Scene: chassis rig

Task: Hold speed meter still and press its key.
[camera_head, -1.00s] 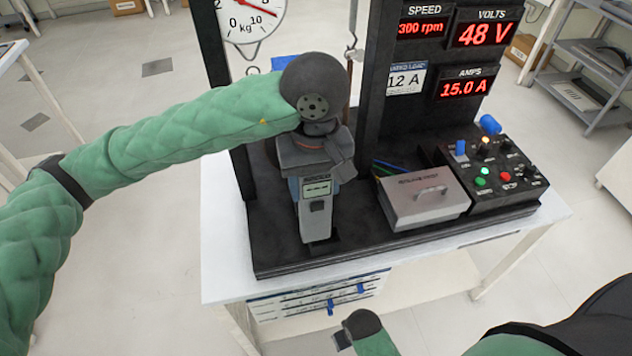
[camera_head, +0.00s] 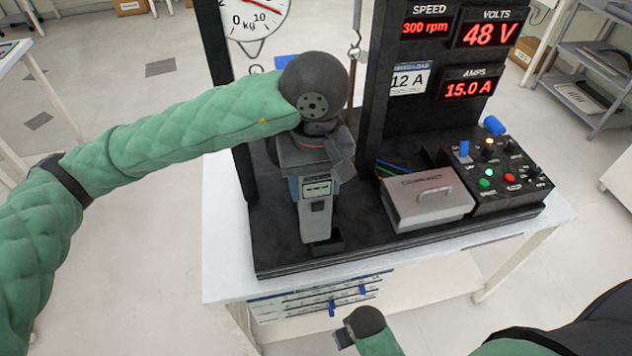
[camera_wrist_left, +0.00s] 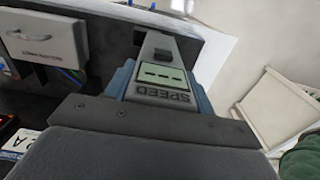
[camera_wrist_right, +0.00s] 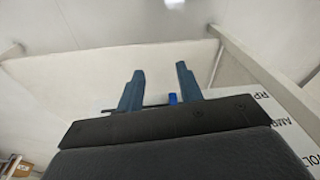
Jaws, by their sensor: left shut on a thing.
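The speed meter (camera_head: 316,215) is a grey handheld body with a small pale screen, upright at the front left of the black rig. In the left wrist view the meter (camera_wrist_left: 165,95) reads "SPEED" with dashes on its screen. My left gripper (camera_head: 318,172) is shut on the meter's upper part, a blue finger at each side. A black holder (camera_head: 328,243) shows beside the meter's lower end; I cannot tell if they touch.
A grey lidded box (camera_head: 428,200) and a control panel (camera_head: 500,180) with knobs and lit buttons stand right of the meter. Behind are red displays, SPEED (camera_head: 427,27) at 300 rpm, and a dial scale (camera_head: 255,18).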

